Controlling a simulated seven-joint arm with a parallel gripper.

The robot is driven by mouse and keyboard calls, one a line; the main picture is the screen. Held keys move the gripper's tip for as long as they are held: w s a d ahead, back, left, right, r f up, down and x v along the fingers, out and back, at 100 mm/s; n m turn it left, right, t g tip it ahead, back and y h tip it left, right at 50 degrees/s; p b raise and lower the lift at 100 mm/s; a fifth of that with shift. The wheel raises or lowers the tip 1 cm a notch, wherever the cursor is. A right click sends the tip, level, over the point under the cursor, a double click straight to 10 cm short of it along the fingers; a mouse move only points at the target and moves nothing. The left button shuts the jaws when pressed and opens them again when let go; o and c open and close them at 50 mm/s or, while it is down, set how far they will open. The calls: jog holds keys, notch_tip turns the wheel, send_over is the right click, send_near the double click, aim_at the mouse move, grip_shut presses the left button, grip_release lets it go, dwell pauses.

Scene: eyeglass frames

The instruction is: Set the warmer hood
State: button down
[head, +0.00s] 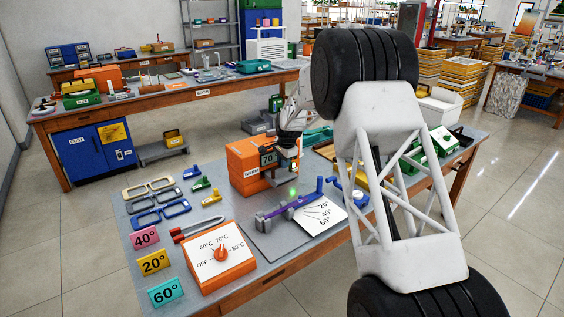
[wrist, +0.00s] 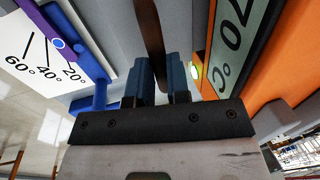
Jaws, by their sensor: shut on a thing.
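The orange warmer (head: 250,178) stands mid-bench with a display reading 70; its orange side and display also show at the right of the wrist view (wrist: 283,75). No separate hood can be told apart. My gripper (head: 291,145) is beside the warmer's top right. In the wrist view its blue fingers (wrist: 159,85) are shut on a narrow brown strip (wrist: 152,35) that runs up out of the picture. The strip's far end is hidden. The dial box (head: 218,262) is marked OFF, 60, 70 and 80 °C, and its orange knob (head: 221,253) points up near 70.
A purple bar fixture (head: 290,207) with a 20/40/60° card (head: 325,213) stands right of the dial box. Several eyeglass frames (head: 160,213) and angle tags (head: 155,262) lie at the left. A green case (head: 437,143) is at the right.

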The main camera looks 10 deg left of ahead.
jog(key=s+d, duration=0.5)
jog(key=shift+s+d, duration=0.15)
dwell(0.3)
jog(key=c, duration=1.1)
grip_release()
jog(key=shift+r, duration=0.1)
notch_tip(320, 180, up, 8)
jog(key=s+d, duration=0.1)
jog(key=shift+f, duration=0.25)
